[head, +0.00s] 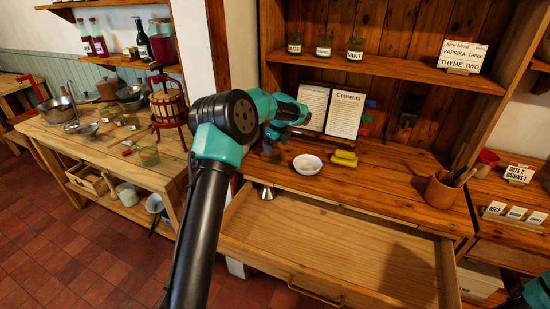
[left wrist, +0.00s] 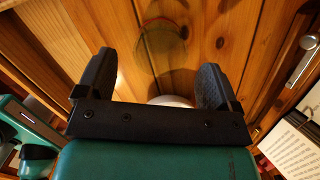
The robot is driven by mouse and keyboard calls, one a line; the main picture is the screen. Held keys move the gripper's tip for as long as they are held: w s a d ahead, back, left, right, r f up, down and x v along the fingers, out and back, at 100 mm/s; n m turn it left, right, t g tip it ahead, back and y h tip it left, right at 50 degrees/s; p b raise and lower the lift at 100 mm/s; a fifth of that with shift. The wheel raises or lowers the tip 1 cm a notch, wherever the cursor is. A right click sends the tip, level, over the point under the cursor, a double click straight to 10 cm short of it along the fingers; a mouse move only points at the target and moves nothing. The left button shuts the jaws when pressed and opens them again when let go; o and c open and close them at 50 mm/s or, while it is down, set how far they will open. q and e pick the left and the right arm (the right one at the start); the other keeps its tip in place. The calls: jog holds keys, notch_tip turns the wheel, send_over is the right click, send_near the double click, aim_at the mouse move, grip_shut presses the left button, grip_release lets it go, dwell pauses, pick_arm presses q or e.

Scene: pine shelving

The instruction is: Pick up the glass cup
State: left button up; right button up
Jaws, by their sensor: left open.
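In the head view the cup (head: 270,153) is faint, at the left end of the worktop, partly hidden by my arm. My left gripper (head: 284,135) is above the worktop beside it. In the left wrist view my left gripper (left wrist: 157,62) has its two black fingers wide apart with nothing held between them. Only a teal and black part of my right arm shows at the head view's lower right corner; its gripper is not visible.
A white bowl (head: 307,165) and a yellow block (head: 344,158) stand close to the right of the cup. Recipe boards (head: 344,114) lean behind. An open drawer (head: 330,245) juts out in front, with a small metal piece (head: 266,192) inside. A utensil pot (head: 441,191) stands right.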

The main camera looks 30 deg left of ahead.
pick_arm(q)
jog(key=shift+f, duration=0.1)
jog(key=shift+w+a+f, duration=0.1)
jog(key=shift+a+f, duration=0.15)
jog(key=shift+f, duration=1.05)
jog(key=shift+w+a+f, duration=0.1)
jog(key=shift+a+f, duration=0.1)
jog(key=shift+f, duration=1.05)
jog(key=c, duration=1)
jog(key=shift+c, duration=0.2)
